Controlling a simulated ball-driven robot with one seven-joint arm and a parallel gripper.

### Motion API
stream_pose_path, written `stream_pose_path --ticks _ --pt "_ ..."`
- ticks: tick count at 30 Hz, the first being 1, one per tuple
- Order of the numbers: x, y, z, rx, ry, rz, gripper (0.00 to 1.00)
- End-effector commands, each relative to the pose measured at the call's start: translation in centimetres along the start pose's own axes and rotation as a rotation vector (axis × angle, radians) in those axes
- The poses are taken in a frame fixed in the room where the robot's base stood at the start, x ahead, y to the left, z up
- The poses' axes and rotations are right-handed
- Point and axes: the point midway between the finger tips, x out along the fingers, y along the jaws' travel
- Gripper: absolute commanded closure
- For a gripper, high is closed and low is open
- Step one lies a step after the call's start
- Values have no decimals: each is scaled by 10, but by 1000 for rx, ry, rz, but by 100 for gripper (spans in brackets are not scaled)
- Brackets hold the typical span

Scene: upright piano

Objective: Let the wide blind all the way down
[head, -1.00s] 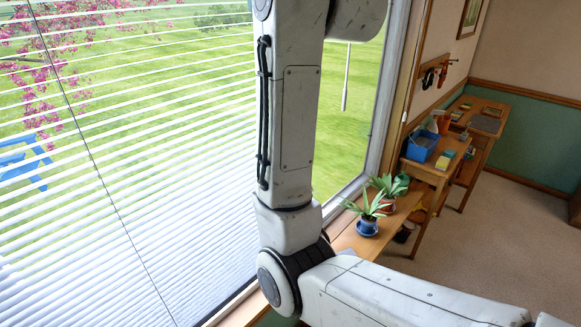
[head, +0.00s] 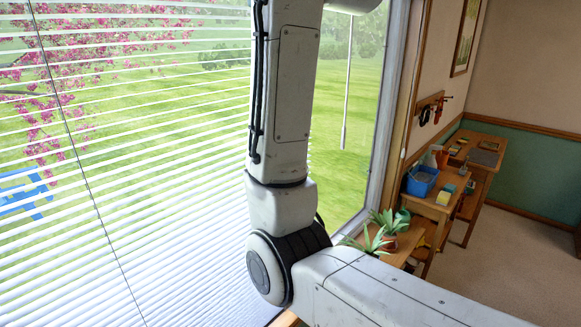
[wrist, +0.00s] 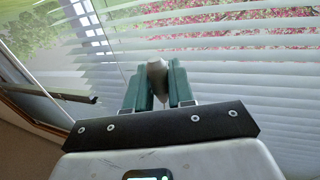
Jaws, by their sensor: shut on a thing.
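The wide blind (head: 150,180) covers the left of the window in the head view, its white slats tilted so that the garden shows between them. The slats lie closer together toward the bottom of the picture. A thin dark cord (head: 85,185) hangs down in front of it. The blind (wrist: 240,70) also fills the right of the wrist view. My gripper (wrist: 158,72), with green fingers, is shut on a grey-brown tapered knob (wrist: 157,78), close in front of the slats. My gripper is outside the head view, which shows only my arm.
Potted plants (head: 385,230) stand on the wooden sill right of my arm. Beyond are a wooden table with a blue bin (head: 421,181) and a desk (head: 485,150). Carpeted floor (head: 510,250) is clear at the right. A dark bar (wrist: 62,98) shows left in the wrist view.

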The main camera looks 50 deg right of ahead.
Motion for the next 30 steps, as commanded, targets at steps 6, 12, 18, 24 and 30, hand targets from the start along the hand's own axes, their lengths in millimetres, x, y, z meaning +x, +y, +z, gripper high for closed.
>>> stream_pose_path --ticks 6,12,18,24,30 --pt "1 0 -4 0 -5 -1 100" --pt "1 0 -5 0 -5 -1 100" --pt "0 -1 -30 -1 -2 -1 100" --pt "1 -1 -56 -2 -4 -1 100" --pt "1 0 -61 -1 -5 -1 100"
